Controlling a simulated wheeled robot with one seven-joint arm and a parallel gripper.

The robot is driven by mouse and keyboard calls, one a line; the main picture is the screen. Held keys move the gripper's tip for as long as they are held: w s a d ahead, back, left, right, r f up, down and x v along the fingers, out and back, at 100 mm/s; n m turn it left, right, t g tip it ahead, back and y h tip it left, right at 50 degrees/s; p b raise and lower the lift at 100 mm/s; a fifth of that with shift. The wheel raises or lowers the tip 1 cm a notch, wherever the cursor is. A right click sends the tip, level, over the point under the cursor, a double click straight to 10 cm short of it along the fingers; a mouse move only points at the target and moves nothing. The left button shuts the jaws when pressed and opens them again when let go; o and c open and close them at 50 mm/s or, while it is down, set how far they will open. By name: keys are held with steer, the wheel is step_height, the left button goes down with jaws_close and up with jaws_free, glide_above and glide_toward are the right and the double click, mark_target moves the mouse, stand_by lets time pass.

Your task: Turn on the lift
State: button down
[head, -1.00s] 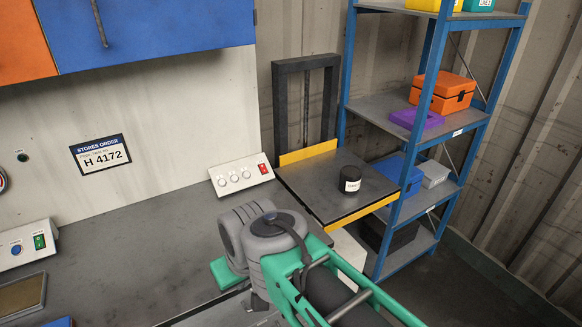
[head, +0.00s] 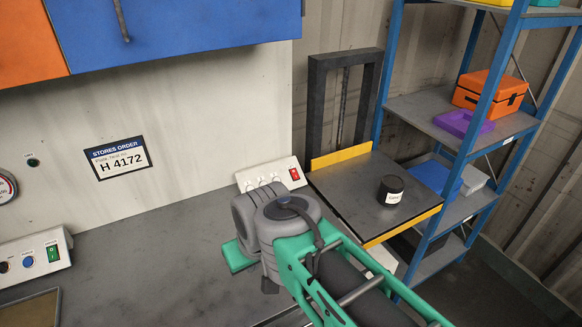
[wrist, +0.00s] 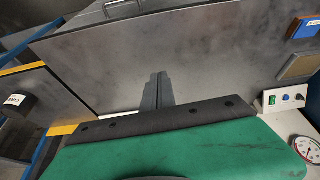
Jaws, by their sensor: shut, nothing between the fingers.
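The lift has a dark upright frame (head: 316,105) and a grey platform (head: 345,195) with yellow edges. A white control panel (head: 248,182) with a red switch (head: 294,174) and several knobs stands on the bench beside the lift. My arm hides the panel's lower part. A dark jar (head: 391,190) with a white label sits on the platform; it also shows in the wrist view (wrist: 18,102). My gripper (wrist: 158,76) is shut and empty in the wrist view, its narrow fingers over the grey bench. In the head view my arm hides the fingers.
Another white panel (head: 30,258) with a green switch (head: 52,252) is at the left. A blue shelf rack (head: 390,60) with boxes stands at the right. Blue and orange cabinets (head: 180,30) hang above. The bench middle (head: 150,255) is clear.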

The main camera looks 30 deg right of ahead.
mark_target(296, 178)
steer(key=w+d+r+n+b, duration=0.1)
steer(key=w+d+r+n, duration=0.1)
steer(key=w+d+n, duration=0.45)
steer(key=w+d+r+n+b, duration=0.1)
steer(key=w+d+r, duration=0.15)
steer(key=w, duration=0.75)
steer(key=w+d+f+n, duration=0.2)
steer(key=w+d+n, duration=0.1)
steer(key=d, duration=0.5)
steer(key=w+d+f+n+t, duration=0.1)
steer(key=w+d+f+n, duration=0.1)
steer(key=w+d, duration=0.3)
steer(key=w+d+f+n, duration=0.2)
steer(key=w+d+n, duration=0.2)
steer(key=d, duration=0.7)
steer(key=shift+d+f+n+t+b, duration=0.2)
steer(key=shift+d+n+t+b, duration=0.05)
steer(key=shift+n+t+b, duration=0.1)
steer(key=shift+w+f, duration=0.1)
steer(key=p+x, duration=0.4)
steer(key=x, duration=0.9)
steer(key=shift+w+d+f, duration=0.1)
steer(key=shift+w+f, duration=0.05)
steer(key=shift+f, duration=0.25)
